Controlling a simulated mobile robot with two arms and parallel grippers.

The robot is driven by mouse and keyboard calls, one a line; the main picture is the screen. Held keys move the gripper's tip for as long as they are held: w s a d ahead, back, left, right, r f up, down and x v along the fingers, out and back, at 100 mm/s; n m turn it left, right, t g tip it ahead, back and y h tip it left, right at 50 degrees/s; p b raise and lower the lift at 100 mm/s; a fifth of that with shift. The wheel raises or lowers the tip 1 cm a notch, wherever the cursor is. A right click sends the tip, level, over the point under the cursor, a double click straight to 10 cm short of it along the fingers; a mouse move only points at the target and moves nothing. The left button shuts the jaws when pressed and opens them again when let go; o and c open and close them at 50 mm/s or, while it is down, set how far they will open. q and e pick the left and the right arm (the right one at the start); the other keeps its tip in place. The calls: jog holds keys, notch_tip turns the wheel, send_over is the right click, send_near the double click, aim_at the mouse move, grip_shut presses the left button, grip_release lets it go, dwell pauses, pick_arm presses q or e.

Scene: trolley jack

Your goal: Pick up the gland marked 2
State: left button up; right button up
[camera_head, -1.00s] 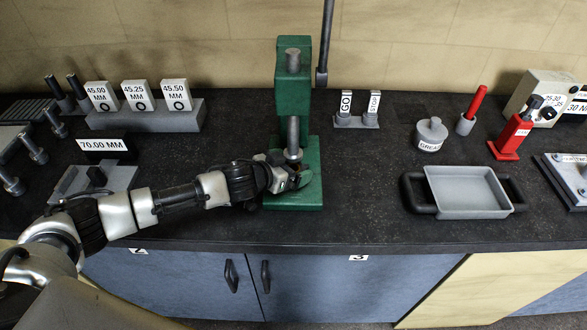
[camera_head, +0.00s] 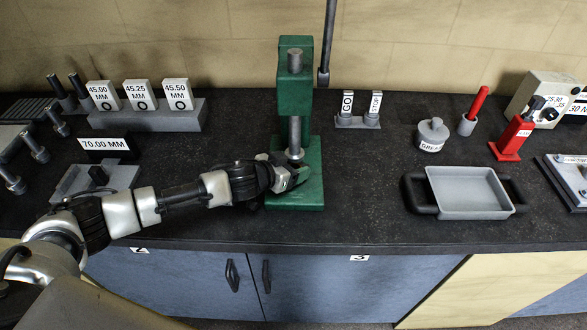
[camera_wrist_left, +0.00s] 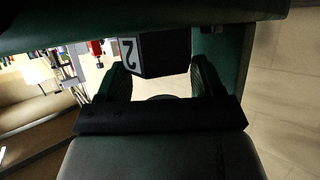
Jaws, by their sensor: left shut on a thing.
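The gland marked 2 (camera_wrist_left: 158,56) shows in the left wrist view as a dark block with a pale label reading 2. It sits between the two fingers of my left gripper (camera_wrist_left: 163,78), which is shut on it. In the head view my left gripper (camera_head: 291,179) is at the base of the green press (camera_head: 312,190), just in front of the press's steel ram (camera_head: 295,135). The gland is mostly hidden by the gripper there. I cannot tell whether the gland touches the press base. My right gripper is not in view.
Blocks marked in MM (camera_head: 140,95) stand on a grey rack at the back left. A 70.00 MM sign (camera_head: 104,144) stands nearer. To the right are GO and STOP gauges (camera_head: 358,121), a grease pot (camera_head: 431,135) and a grey tray (camera_head: 468,210). The counter between press and tray is clear.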

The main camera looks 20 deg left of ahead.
aim_at(291, 154)
pick_arm(q)
jog(key=shift+r, duration=0.2)
jog(key=shift+w+r, duration=0.1)
jog(key=shift+r, duration=0.15)
notch_tip(291, 154, up, 3)
jog(key=shift+f+b, duration=0.1)
jog(key=shift+b, duration=0.5)
jog(key=s+a+b, duration=0.3)
jog(key=s+a, duration=0.1)
jog(key=s, duration=0.4)
jog(key=s+a+b, duration=0.3)
jog(key=s+a, duration=0.1)
jog(key=s, duration=0.4)
jog(key=shift+a+b, duration=0.3)
